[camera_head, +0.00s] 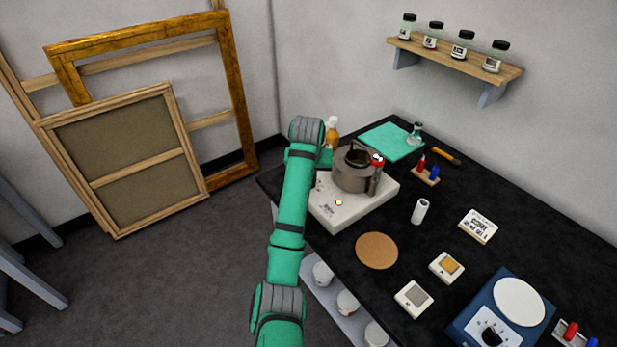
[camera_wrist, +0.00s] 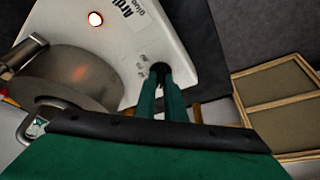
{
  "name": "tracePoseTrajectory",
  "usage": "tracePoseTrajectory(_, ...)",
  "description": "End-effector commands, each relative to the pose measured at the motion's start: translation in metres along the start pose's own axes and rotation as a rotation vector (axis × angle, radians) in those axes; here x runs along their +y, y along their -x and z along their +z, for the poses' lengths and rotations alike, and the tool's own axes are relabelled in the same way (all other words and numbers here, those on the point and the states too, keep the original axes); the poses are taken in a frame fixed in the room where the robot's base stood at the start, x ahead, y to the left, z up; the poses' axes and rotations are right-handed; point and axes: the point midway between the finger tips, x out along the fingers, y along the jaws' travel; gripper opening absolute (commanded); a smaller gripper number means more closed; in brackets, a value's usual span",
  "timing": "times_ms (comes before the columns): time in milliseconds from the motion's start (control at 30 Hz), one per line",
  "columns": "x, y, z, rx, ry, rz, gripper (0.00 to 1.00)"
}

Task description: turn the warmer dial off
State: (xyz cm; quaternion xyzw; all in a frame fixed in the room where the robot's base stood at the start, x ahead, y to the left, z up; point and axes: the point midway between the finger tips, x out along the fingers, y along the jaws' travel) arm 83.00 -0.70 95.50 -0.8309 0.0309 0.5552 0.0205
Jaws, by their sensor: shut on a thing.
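The white warmer (camera_head: 345,211) stands near the left corner of the black bench, with a grey metal pot (camera_head: 348,172) on it. Its small lamp (camera_head: 339,203) glows orange, and the lamp also shows in the wrist view (camera_wrist: 96,19). In the wrist view my gripper (camera_wrist: 163,82) reaches to the edge of the warmer (camera_wrist: 150,40), beside the pot (camera_wrist: 75,78). Its fingers are shut on the dark dial (camera_wrist: 160,69), which shows only partly between the tips. The dial's setting cannot be read. In the head view my arm hides the dial and the fingertips.
A teal mat (camera_head: 390,141) and an amber bottle (camera_head: 332,134) are behind the warmer. A cork disc (camera_head: 377,251), a white cylinder (camera_head: 420,211) and a blue device (camera_head: 500,312) are on the bench. Frames (camera_head: 238,100) lean on the wall at left.

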Motion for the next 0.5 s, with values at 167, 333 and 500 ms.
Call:
tracePoseTrajectory(167, 0.0016, -0.0004, 0.0000, -0.001, 0.142, -0.059, 0.00)
tracePoseTrajectory(333, 0.0031, -0.0004, -0.0004, 0.000, 0.255, -0.107, 0.00)
tracePoseTrajectory(500, 0.0046, -0.0005, -0.0008, 0.000, 0.340, -0.142, 0.00)
